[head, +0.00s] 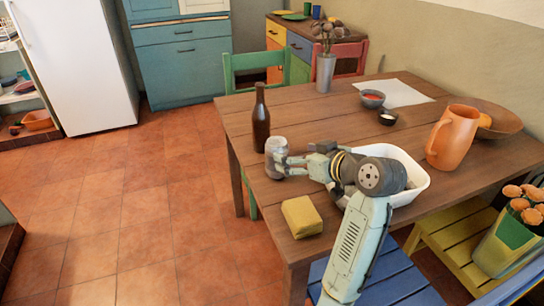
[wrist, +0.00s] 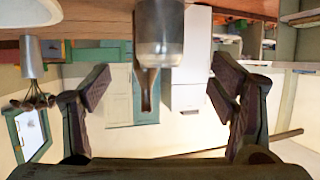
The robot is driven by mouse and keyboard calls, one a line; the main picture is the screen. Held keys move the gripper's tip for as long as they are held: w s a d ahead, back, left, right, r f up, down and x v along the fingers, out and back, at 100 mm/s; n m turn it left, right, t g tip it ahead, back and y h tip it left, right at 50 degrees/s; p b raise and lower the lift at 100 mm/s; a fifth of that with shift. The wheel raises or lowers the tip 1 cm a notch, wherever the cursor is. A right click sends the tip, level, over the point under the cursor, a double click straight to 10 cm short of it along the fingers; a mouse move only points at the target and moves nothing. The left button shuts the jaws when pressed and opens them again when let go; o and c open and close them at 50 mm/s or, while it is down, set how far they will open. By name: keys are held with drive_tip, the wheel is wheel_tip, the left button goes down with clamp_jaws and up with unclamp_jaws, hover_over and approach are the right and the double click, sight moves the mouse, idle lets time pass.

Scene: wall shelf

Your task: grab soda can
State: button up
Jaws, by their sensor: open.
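A silver-grey soda can (head: 276,149) stands upright near the left edge of the wooden table. My gripper (head: 289,163) is open, level with the can and right up against its right side in the head view. In the wrist view, which is upside down, the can (wrist: 160,28) is at the top centre, in line with the gap between the fingers of my gripper (wrist: 160,72). Clear space shows between each finger and the can. I cannot tell how far the fingertips reach around it.
A dark brown bottle (head: 261,120) stands just behind the can. A yellow block (head: 302,216) lies near the table's front corner. A white tub (head: 421,178) is beneath my arm. An orange jug (head: 453,138), small bowls (head: 372,98) and a vase (head: 325,74) stand further off.

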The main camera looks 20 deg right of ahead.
sight(277, 150)
drive_tip(key=p+x, duration=0.2)
drive_tip(key=x, duration=0.7)
drive_tip(key=shift+w+f+p, duration=0.15)
drive_tip(key=shift+w+p, duration=0.05)
drive_tip(key=shift+p, duration=0.1)
drive_tip(key=shift+c, duration=0.3)
drive_tip(key=c, duration=0.9)
drive_tip(key=shift+o, duration=0.2)
